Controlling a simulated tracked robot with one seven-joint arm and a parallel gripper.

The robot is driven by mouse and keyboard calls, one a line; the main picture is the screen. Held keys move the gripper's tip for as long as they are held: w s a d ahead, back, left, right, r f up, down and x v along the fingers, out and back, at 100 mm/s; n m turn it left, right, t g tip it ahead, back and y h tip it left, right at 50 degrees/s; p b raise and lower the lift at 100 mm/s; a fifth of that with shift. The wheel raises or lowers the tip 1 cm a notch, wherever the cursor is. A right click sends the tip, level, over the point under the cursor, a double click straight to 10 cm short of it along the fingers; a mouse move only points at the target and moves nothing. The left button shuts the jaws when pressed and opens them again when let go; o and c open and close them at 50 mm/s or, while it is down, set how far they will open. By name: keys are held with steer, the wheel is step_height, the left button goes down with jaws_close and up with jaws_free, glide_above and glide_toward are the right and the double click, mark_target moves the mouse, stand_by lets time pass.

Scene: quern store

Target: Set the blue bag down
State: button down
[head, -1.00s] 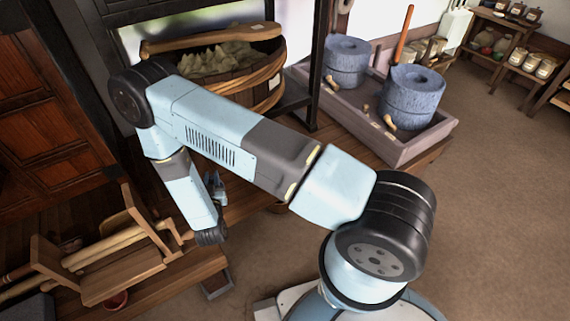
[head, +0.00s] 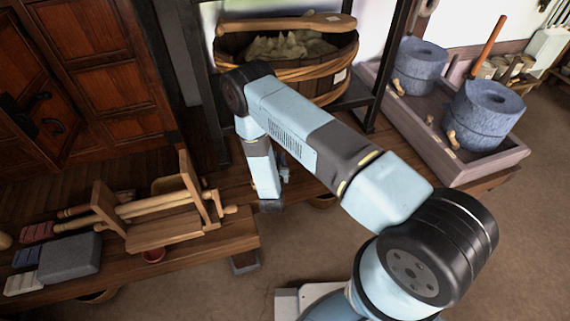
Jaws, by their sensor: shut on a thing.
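My gripper (head: 283,166) shows only as a small dark blue-grey part beside the pale forearm, over the gap in front of the wooden bench. My own arm covers most of it. It is shut, but its fingertips and the hold on the blue bag are too small and covered to make out. No blue bag shows clearly in the head view; I cannot separate it from the gripper's dark parts.
A low wooden bench (head: 190,247) holds a wooden frame with rollers (head: 165,232), a grey block (head: 70,257) and small ridged blocks in red, blue and white. A basket tub (head: 335,88) stands behind my arm. Blue-grey querns (head: 480,115) sit in a tray at right. Floor is open.

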steer(key=shift+w+d+f, duration=0.3)
steer(key=shift+w+f, duration=0.15)
steer(key=shift+f, duration=0.15)
steer(key=shift+w+f, duration=0.15)
steer(key=shift+f, duration=1.6)
steer(key=c, duration=0.9)
jaws_free()
steer(key=shift+d, duration=0.1)
steer(key=shift+c, duration=0.2)
